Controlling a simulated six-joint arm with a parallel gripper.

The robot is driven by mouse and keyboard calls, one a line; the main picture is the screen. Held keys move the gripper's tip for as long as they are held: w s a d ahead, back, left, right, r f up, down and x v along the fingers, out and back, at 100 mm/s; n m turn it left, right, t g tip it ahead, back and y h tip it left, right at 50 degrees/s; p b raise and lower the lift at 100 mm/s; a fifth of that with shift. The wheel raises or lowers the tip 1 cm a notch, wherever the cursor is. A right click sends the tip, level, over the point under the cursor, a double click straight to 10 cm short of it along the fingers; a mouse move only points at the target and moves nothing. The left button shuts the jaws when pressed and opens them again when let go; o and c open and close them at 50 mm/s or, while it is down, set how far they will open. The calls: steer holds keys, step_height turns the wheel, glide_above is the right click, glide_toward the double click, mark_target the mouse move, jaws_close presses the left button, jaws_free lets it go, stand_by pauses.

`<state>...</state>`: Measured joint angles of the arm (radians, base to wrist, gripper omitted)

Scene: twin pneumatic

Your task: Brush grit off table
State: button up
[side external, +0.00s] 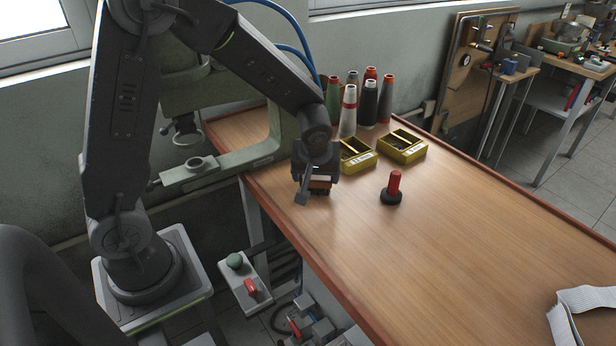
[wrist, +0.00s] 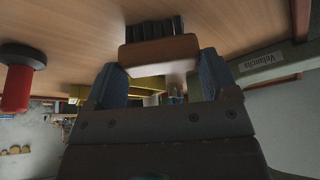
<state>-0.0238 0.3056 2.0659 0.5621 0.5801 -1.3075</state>
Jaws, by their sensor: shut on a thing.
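The brush has a wooden block (wrist: 158,52) with black bristles (wrist: 152,28), which point to the wooden tabletop in the wrist view. My gripper (wrist: 162,62) is shut on the block, one finger at each end. In the side view my gripper (side external: 318,172) is low over the left end of the table (side external: 450,235), and the brush (side external: 320,185) shows under it. The bristles are at or very near the surface; I cannot tell whether they touch. I can make out no grit on the tabletop in either view.
A red-handled tool with a black base (side external: 391,190) stands right of the brush. Two yellow boxes (side external: 402,147) and several thread cones (side external: 369,102) stand behind. A green machine frame (side external: 222,168) is to the left. The table's middle is clear.

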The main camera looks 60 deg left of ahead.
steer(key=shift+w, duration=1.95)
steer(key=shift+s, duration=3.45)
steer(key=shift+s+r, duration=0.2)
steer(key=shift+r, duration=0.45)
steer(key=shift+s+r, duration=0.15)
steer(key=shift+r, duration=3.3)
